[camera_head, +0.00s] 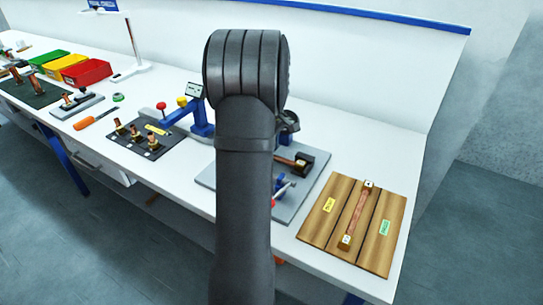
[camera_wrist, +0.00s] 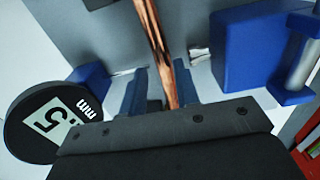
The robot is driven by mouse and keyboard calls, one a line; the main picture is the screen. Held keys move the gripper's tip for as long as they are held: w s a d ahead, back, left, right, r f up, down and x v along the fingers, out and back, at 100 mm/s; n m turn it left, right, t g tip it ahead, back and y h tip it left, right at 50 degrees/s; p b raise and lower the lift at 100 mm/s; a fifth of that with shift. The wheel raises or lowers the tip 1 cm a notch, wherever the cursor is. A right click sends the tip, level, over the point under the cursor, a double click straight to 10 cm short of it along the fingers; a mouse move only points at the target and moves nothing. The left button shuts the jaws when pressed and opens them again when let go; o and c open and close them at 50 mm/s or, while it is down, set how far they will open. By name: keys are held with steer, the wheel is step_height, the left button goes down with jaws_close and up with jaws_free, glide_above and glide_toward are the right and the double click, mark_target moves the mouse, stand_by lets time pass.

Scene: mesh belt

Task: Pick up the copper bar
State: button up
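A copper bar (camera_wrist: 158,50) runs down the middle of the wrist view toward my gripper (camera_wrist: 160,92). The two blue-grey fingers stand on either side of it, with a visible gap on the left and the bar close to the right finger. The gripper looks open. In the head view the gripper is hidden behind my dark arm. A copper bar (camera_head: 286,161) shows there partly, on the grey plate right of my arm, its end at a dark block. Another copper bar (camera_head: 357,216) lies on the wooden board. I cannot tell which bar is the task's.
A round gauge (camera_wrist: 48,122) with a millimetre display is left of the fingers, and a blue block (camera_wrist: 247,50) is on the right. The grey plate (camera_head: 312,184) and slatted wooden board (camera_head: 318,222) stand near the bench's right end. Coloured bins (camera_head: 86,73) are far left.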

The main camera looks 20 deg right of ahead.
step_height(320, 180, down, 2)
steer(key=shift+f, duration=0.1)
jaws_close()
